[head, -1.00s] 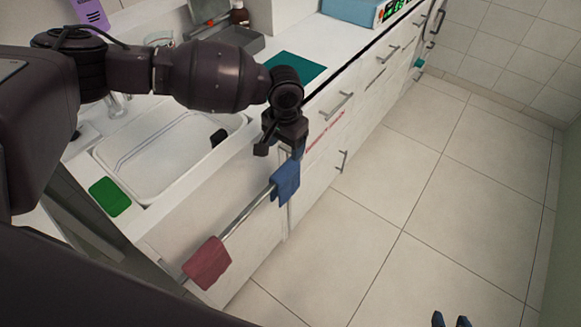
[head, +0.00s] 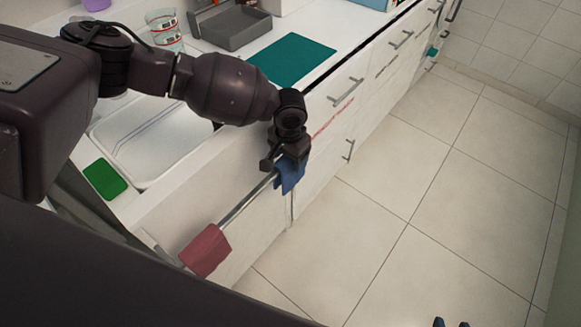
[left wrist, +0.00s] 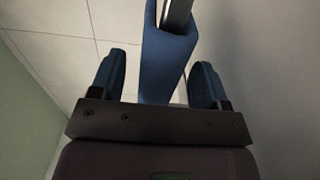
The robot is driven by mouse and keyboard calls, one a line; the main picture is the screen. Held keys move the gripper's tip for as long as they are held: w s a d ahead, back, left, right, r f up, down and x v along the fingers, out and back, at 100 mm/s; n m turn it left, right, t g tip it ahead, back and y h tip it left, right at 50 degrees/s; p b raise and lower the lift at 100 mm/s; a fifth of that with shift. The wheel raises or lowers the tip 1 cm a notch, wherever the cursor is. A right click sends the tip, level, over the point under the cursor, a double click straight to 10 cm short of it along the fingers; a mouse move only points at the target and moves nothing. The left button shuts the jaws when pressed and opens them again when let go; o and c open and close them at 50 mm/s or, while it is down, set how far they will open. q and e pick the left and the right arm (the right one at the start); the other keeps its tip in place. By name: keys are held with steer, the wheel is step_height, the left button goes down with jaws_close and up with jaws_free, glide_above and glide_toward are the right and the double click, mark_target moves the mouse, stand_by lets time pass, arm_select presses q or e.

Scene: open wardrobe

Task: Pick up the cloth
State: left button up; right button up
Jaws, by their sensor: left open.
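A blue cloth (head: 290,178) hangs over the metal rail (head: 249,199) on the cabinet front. A dark red cloth (head: 206,250) hangs on the same rail, nearer to me. My left gripper (head: 287,163) is right at the blue cloth and covers its upper part in the head view. In the left wrist view, the blue cloth (left wrist: 167,62) stands between the two fingers of the open left gripper (left wrist: 158,82), with a gap on each side. The tips of my right gripper (head: 450,323) show at the bottom edge, apart from each other, over the floor.
The counter holds a white sink (head: 150,137), a green sponge or pad (head: 105,179), a teal mat (head: 293,60), a grey tray (head: 232,26) and glass beakers (head: 163,28). Drawer handles (head: 345,93) stick out along the front. The tiled floor (head: 400,200) at right is clear.

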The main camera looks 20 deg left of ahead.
arm_select(q)
steer(key=shift+f, duration=0.3)
steer(key=shift+r, duration=0.1)
steer(key=c, duration=1)
